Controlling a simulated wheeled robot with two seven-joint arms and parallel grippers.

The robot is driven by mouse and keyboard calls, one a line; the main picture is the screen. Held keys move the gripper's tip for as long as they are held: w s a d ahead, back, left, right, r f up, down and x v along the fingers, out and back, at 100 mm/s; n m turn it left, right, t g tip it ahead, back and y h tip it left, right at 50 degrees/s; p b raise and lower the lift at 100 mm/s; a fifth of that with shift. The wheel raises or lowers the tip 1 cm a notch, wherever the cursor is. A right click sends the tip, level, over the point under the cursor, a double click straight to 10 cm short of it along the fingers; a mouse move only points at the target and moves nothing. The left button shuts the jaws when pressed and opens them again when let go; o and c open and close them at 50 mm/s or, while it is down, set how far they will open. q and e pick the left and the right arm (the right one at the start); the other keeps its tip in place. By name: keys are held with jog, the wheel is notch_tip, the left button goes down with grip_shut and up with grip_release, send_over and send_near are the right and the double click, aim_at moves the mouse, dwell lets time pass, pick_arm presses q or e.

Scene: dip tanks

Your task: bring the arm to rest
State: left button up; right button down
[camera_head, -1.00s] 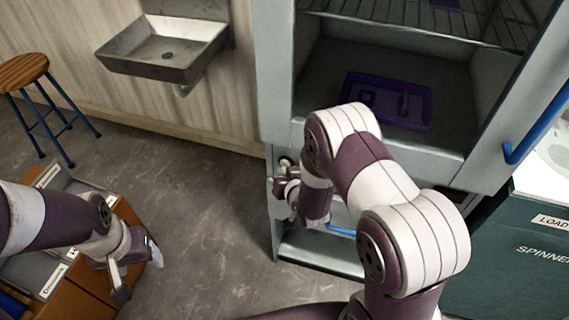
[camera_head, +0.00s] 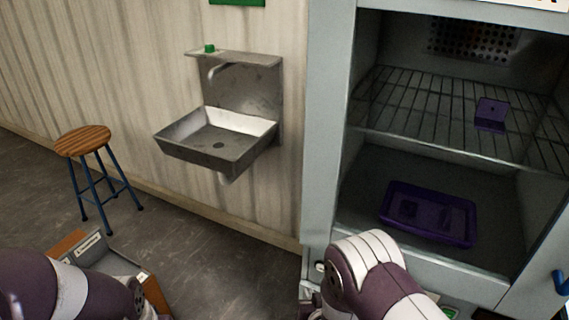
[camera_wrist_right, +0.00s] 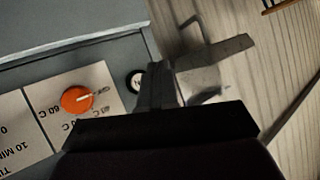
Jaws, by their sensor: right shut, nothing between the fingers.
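My right arm, white and purple, comes up at the bottom of the head view in front of the grey cabinet. My right gripper (camera_head: 309,296) shows only in part at the bottom edge there, left of the arm's bend. In the right wrist view its dark fingers (camera_wrist_right: 158,86) are shut with nothing between them. They are close to the cabinet's control panel (camera_wrist_right: 45,122), beside an orange dial (camera_wrist_right: 77,99) and a small round black-and-white button (camera_wrist_right: 136,79). I cannot tell whether they touch it. My left arm shows at the lower left, but its gripper is out of frame.
The open cabinet holds a purple tray (camera_head: 428,238) below and a small purple block (camera_head: 491,113) on its wire shelf (camera_head: 420,121). A steel sink (camera_head: 216,160) hangs on the wall. A stool (camera_head: 84,139) stands left.

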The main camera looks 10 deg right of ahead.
jog(key=s+f+n+g, duration=0.2)
jog(key=s+f+g, duration=0.2)
jog(key=s+g, duration=0.35)
jog(key=s+d+r+g+p, duration=0.2)
jog(key=s+r+p, duration=0.1)
jog(key=r, duration=0.9)
jog(key=s+d+r+g+p, duration=0.2)
jog(key=s+r, duration=0.4)
jog(key=r, duration=0.5)
jog(key=shift+s+d+r+h+p, duration=0.15)
jog(key=shift+d+r+h+p, duration=0.3)
jog(key=shift+p, duration=0.75)
jog(key=shift+s, duration=0.1)
